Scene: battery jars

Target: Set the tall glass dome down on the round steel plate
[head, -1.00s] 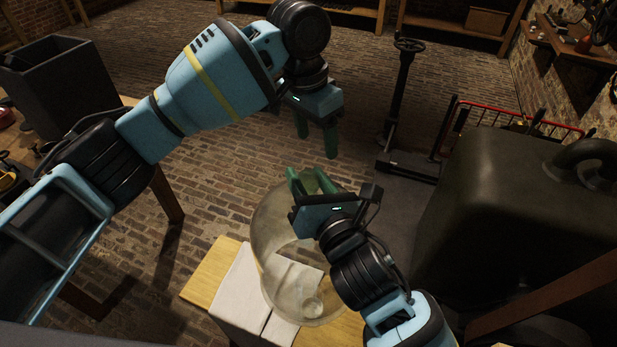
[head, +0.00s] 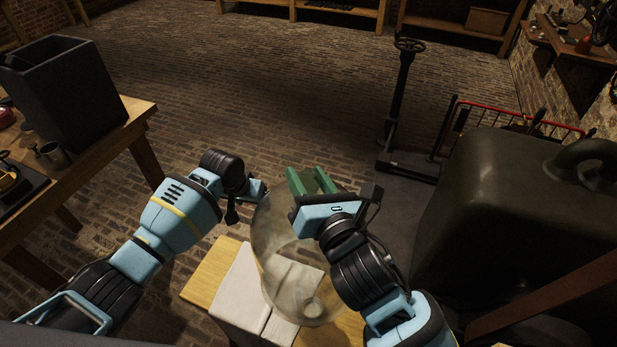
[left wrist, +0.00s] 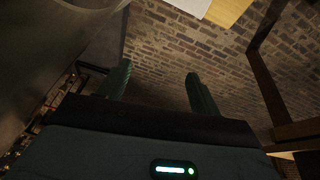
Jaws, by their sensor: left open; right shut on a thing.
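The tall glass dome (head: 282,245) is clear and shows in the middle of the head view, over a pale box. My right gripper (head: 312,180) has its green fingers shut on the dome at its far upper end. The dome's exact tilt is hard to tell. My left gripper (head: 256,190) is close to the left of the dome in the head view, with its fingers mostly hidden there. In the left wrist view my left gripper (left wrist: 158,80) is open, with nothing between its fingers. I cannot make out the round steel plate in either view.
A pale box (head: 242,292) lies on a wooden table (head: 212,270) below the dome. A large dark canister (head: 500,220) stands close on the right.

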